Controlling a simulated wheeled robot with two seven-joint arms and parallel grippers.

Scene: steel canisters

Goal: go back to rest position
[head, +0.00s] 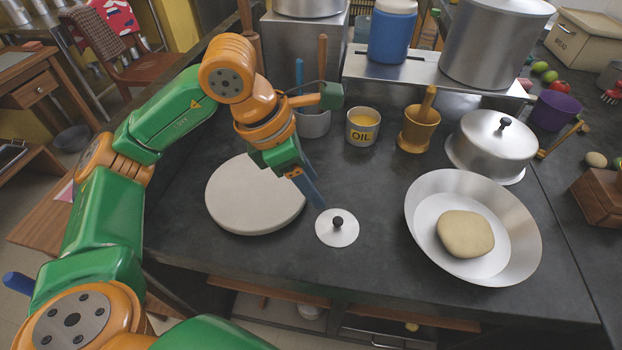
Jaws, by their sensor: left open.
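My left arm reaches in from the left over the dark counter. My left gripper (309,187) is open and empty, its blue finger pointing down. It is just above and left of a small round lid (349,236) with a black knob, which lies on the counter. The gripper appears apart from the lid. An uncovered steel canister (362,139) labelled OIL, with yellow contents, stands behind the lid. My right gripper is not in view.
A round pale board (240,200) lies left of the lid, partly under my arm. A wide steel bowl (520,235) with dough (465,233) stands right. A brass mortar (419,133), a domed steel pot (490,147) and a steel shelf (420,73) line the back. The counter front centre is clear.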

